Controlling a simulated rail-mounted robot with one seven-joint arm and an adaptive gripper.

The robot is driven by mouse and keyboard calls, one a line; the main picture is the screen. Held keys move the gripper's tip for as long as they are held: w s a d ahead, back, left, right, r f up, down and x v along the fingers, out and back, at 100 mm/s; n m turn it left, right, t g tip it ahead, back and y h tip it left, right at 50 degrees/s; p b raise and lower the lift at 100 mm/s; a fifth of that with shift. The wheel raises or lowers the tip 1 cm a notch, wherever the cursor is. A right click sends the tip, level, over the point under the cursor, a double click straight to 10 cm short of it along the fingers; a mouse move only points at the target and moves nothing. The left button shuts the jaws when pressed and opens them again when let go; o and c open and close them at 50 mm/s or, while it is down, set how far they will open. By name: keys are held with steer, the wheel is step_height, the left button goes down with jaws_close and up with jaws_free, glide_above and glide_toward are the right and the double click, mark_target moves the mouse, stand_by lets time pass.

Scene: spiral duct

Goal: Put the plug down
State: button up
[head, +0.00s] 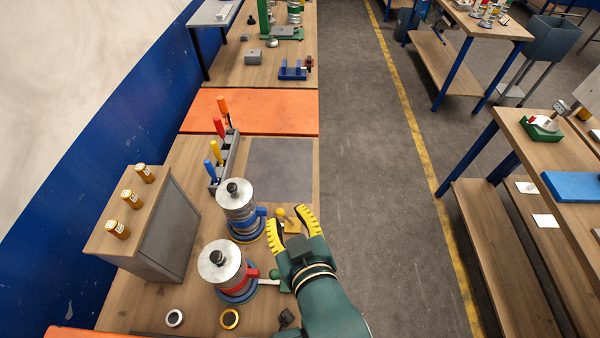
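My gripper (289,218), with yellow ribbed fingers, is over the workbench at the right of the blue-handled canister (236,206). Its fingers are wide apart. A small yellow piece with a round knob (281,212), perhaps the plug, shows between and just beyond the fingertips. I cannot tell whether it touches a finger or the bench. A green knobbed piece (275,274) with a pale rod is beside the red-handled canister (221,263), left of my wrist. Part of it is close to my arm.
A grey cabinet (165,240) with amber bottles on top stands left. A rack of coloured-handled tools (228,155) and a clear grey mat (280,168) lie beyond the canisters. The bench's right edge drops to the floor.

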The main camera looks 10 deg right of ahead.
steer(key=s+d+r+m+t+h, duration=0.1)
steer(key=s+r+m+t, duration=0.2)
steer(key=r, duration=2.4)
steer(key=t, duration=0.5)
steer(key=shift+s+d+r+t, duration=0.3)
steer(key=shift+d+t, duration=0.1)
step_height(320, 180, up, 8)
steer(key=p, duration=0.7)
steer(key=shift+f+h+p, duration=0.25)
steer(key=shift+h+p, duration=0.05)
steer(key=shift+h, duration=0.1)
